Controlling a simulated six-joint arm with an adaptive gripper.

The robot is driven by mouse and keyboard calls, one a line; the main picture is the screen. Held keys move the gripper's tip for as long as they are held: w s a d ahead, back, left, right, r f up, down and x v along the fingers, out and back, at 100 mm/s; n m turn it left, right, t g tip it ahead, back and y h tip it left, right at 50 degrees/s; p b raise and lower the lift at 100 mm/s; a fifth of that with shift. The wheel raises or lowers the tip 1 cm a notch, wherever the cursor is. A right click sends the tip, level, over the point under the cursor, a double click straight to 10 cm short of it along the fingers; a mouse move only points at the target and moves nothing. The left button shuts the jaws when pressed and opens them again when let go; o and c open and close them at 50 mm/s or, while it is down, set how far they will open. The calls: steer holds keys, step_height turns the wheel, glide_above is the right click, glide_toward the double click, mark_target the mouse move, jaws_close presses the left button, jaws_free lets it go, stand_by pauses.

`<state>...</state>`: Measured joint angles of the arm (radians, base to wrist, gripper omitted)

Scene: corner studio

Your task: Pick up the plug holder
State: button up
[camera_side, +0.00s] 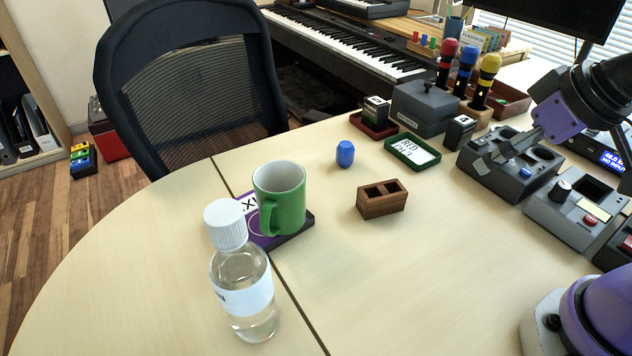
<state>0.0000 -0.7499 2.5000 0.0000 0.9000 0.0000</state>
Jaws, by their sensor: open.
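The plug holder appears to be the small brown wooden block (382,204) with two square openings in its top. It stands upright on the pale table, right of the green mug, and its openings look empty. My gripper (492,150) is at the upper right, above or in front of a dark grey device, well apart from the block. It is open, with nothing seen between its fingers. Its fingertips are hard to separate from the grey device behind them.
A small blue piece (345,154) stands behind the block. A green tray (413,152) and grey devices (508,170) lie to the right. Table space in front of the block is clear.

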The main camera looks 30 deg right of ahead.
steer(key=n+g+y, duration=0.4)
steer(key=n+g, duration=0.1)
steer(key=n, duration=1)
glide_toward(386, 189)
steer(key=f, duration=0.1)
steer(key=x, duration=1)
steer(key=shift+w+a+f, duration=0.1)
steer(key=shift+a, duration=0.15)
steer(key=c, duration=1.4)
